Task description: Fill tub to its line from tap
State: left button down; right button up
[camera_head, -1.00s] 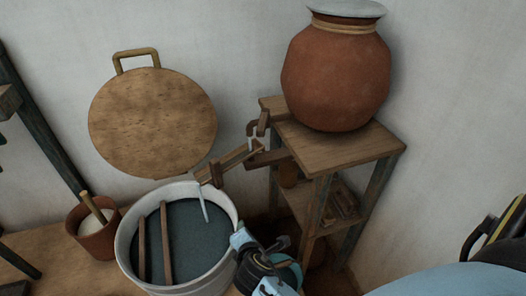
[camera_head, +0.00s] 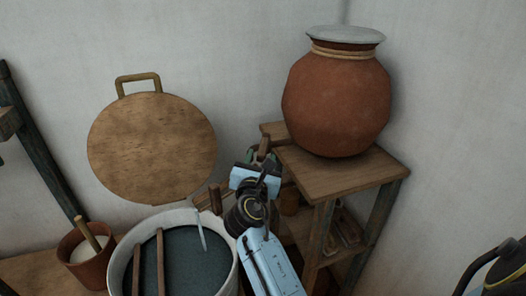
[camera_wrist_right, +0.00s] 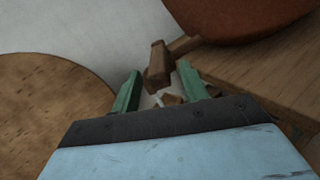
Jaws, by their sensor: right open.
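The white tub (camera_head: 122,262) stands at the lower left in the head view, with dark liquid (camera_head: 196,265) inside. A thin pale streak (camera_head: 200,230) runs down from the wooden spout (camera_head: 206,198) into the tub. I cannot make out a fill line. My right gripper (camera_head: 263,152) is up at the wooden tap by the shelf and covers most of it in the head view. In the right wrist view its green fingers (camera_wrist_right: 159,68) are open, with the tap's wooden handle (camera_wrist_right: 157,66) between or just beyond their tips.
A clay pot (camera_head: 337,105) stands on a wooden shelf stand (camera_head: 345,178) behind the tap. Two wooden sticks (camera_head: 137,270) lie across the tub. A small brown pot (camera_head: 88,268) stands left of it. A round wooden board (camera_head: 152,148) is against the wall.

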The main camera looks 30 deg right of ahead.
aim_at(263, 150)
jog(key=shift+x, duration=2.4)
grip_shut()
